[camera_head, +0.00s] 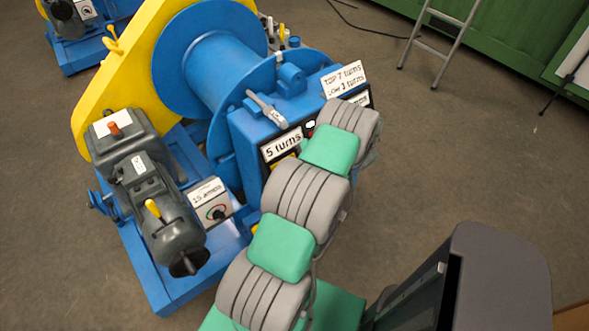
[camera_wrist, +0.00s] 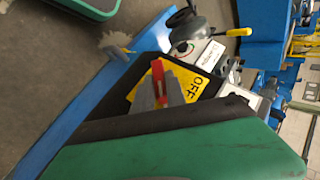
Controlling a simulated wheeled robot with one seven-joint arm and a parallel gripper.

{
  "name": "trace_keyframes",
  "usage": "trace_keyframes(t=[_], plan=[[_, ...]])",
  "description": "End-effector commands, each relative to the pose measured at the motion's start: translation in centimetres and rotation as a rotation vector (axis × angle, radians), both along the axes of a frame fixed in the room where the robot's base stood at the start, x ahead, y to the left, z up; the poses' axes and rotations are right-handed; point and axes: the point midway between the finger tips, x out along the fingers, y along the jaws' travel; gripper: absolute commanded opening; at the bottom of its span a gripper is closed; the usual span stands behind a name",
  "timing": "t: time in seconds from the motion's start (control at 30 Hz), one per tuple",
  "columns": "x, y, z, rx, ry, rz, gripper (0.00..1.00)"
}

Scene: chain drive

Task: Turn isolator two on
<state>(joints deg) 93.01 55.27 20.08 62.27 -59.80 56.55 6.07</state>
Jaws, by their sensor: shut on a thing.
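In the wrist view a red switch handle (camera_wrist: 158,72) stands on a yellow plate (camera_wrist: 183,82) that reads OFF, set in a dark panel. My gripper (camera_wrist: 160,88) is at this handle, its grey fingers shut on it. The handle's lower part is hidden between the fingers. No number shows on the plate, so I cannot tell which isolator it is. In the head view my arm covers the gripper and the handle.
The blue and yellow chain-drive machine (camera_head: 205,70) fills the left and middle. A label reading 5 turns (camera_head: 282,146) and a white dial panel (camera_head: 211,205) sit close to my arm. A ladder (camera_head: 440,40) stands at the back.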

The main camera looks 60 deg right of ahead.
Motion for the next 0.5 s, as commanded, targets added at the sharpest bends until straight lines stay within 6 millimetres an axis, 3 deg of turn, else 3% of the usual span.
trace_keyframes(t=[0.33, 0.37, 0.5], plan=[[0.04, -0.16, 0.04, -0.003, -0.002, -0.004, 0.0], [0.04, -0.16, 0.03, -0.003, -0.002, -0.004, 0.19], [0.03, -0.12, 0.02, -0.002, -0.001, -0.003, 0.3]])
